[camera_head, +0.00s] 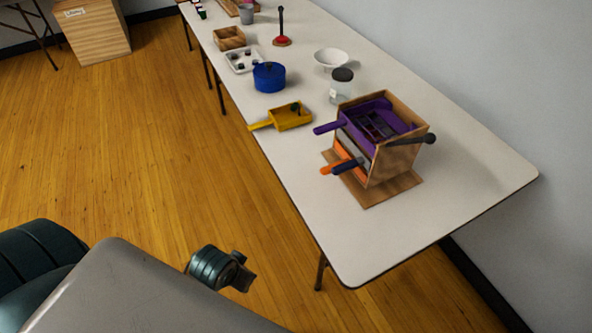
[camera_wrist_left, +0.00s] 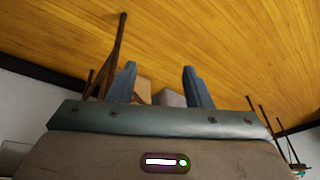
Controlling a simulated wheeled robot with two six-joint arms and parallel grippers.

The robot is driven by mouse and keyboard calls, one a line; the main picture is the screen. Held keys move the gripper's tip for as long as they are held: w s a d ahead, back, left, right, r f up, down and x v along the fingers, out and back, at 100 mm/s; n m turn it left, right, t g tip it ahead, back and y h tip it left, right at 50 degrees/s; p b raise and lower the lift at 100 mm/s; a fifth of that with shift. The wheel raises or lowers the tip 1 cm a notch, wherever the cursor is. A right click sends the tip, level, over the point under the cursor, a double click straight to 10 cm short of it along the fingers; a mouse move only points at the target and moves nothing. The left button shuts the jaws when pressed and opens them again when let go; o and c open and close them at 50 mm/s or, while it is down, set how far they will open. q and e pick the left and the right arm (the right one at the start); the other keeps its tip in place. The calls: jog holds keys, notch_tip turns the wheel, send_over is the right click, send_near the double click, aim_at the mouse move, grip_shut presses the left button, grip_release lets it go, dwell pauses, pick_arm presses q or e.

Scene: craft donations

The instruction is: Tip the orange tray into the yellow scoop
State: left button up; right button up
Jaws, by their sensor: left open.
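The yellow scoop (camera_head: 284,121) lies on the table in the head view, its handle pointing left over the front edge. A small dark thing shows in it. My right gripper is not seen.
A purple tray (camera_head: 350,122) sits atop the rack, with a dark-knobbed rod at its right. A lidded jar (camera_head: 341,88), white bowl (camera_head: 331,58) and blue pot (camera_head: 268,77) stand behind. The table's front right corner (camera_head: 365,250) is clear.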

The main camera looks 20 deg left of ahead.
pick_arm(q)
notch_tip(320, 180, up, 4)
jog(key=w+d, duration=0.1)
jog(key=m+t+h, duration=0.7)
jog(key=h, duration=0.2)
send_near(332, 164)
jog(key=x, duration=0.9)
jog(key=shift+d+r, duration=0.15)
jog(key=shift+d, duration=0.25)
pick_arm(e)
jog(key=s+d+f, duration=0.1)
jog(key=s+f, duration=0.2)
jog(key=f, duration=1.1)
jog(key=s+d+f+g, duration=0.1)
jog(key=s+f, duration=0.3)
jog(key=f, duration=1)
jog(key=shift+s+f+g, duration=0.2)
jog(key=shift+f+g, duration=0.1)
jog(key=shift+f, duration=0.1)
pick_arm(q)
jog(key=shift+c, duration=0.3)
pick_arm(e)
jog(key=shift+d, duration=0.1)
